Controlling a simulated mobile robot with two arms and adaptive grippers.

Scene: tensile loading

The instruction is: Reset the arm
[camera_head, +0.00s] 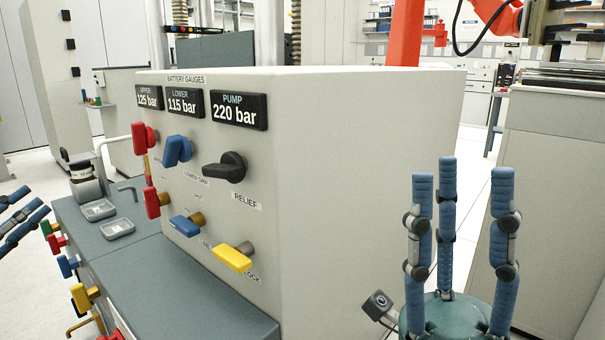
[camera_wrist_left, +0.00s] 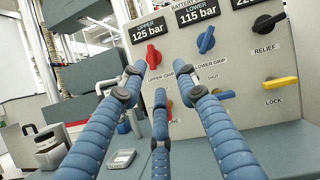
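My left gripper (camera_head: 22,218) shows only its blue fingers at the left edge of the head view. In the left wrist view the left gripper (camera_wrist_left: 158,85) has its three fingers spread, open and empty, facing the valve panel (camera_wrist_left: 228,60). My right gripper (camera_head: 457,175) stands at the lower right of the head view, fingers upright and apart, open and empty. It is right of the gauge cabinet (camera_head: 370,150). Neither gripper holds anything.
The cabinet carries displays reading 125, 115 and 220 bar (camera_head: 238,110), a black relief knob (camera_head: 226,168), blue knob (camera_head: 178,150), red knob (camera_head: 142,138) and yellow lock lever (camera_head: 232,258). Small trays (camera_head: 98,210) lie on the grey bench (camera_head: 190,300). A red-orange column (camera_head: 405,35) stands behind.

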